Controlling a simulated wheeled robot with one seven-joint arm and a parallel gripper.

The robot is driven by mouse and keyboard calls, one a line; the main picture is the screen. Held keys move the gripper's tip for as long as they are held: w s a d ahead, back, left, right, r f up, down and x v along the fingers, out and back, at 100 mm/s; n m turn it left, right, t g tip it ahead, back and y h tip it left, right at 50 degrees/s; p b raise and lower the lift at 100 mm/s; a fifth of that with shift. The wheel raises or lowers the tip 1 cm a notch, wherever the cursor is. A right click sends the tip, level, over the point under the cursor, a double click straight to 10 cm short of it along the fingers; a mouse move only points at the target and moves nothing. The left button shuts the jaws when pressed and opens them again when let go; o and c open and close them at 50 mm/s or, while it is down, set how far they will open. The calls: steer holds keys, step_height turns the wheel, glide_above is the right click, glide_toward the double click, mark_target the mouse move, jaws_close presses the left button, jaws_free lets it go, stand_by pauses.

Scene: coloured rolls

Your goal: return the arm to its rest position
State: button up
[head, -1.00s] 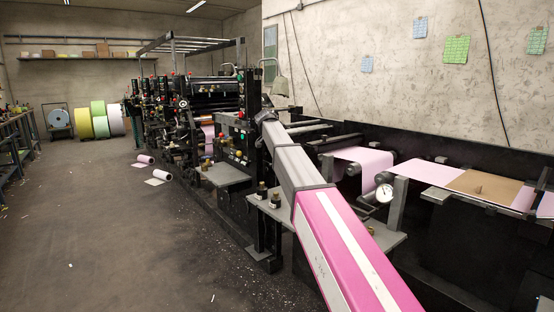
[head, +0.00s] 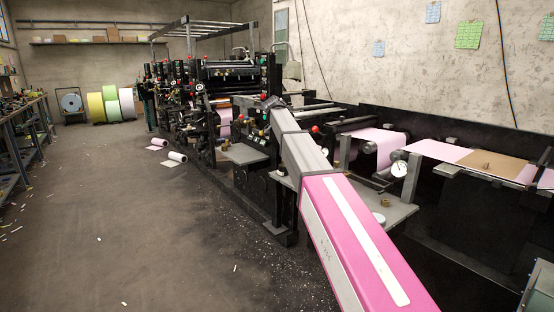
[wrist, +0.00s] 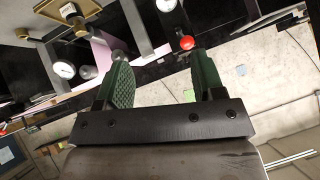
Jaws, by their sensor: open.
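My gripper (wrist: 160,78) shows in the wrist view with its two green padded fingers apart and nothing between them. Beyond the fingers are a red knob (wrist: 186,43), a white round gauge (wrist: 63,70) and the concrete wall. In the head view, my pink and grey arm reaches from the lower right up toward the printing machine (head: 235,85). The gripper itself cannot be made out there. The arm hides part of the machine's side.
Coloured rolls, yellow (head: 95,107) and green (head: 111,104) among them, stand at the back. Small rolls (head: 177,157) lie on the floor beside the machine. A grey shelf (head: 245,153) juts from the machine. The floor (head: 120,220) on the left is mostly clear, with scraps.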

steer(key=s+d+f+n+g+y, duration=0.1)
steer(key=s+d+f+n+g, duration=0.3)
steer(key=s+f, duration=0.8)
steer(key=s+d+f+n+y, duration=0.2)
steer(key=s+d+f, duration=0.5)
steer(key=f, duration=1)
steer(key=s+f+n+g+y, duration=0.1)
steer(key=s+f+n, duration=0.1)
steer(key=s+f, duration=0.3)
steer(key=s+d+f+n+g+y, duration=0.1)
steer(key=s+f, duration=0.3)
steer(key=s, duration=0.8)
steer(key=s+f+n+g+y, duration=0.1)
steer(key=s+f+n, duration=0.1)
steer(key=s+f, duration=0.3)
steer(key=s, duration=0.3)
steer(key=shift+s+d+f+n, duration=0.3)
steer(key=shift+s+n, duration=0.05)
steer(key=shift+n, duration=0.05)
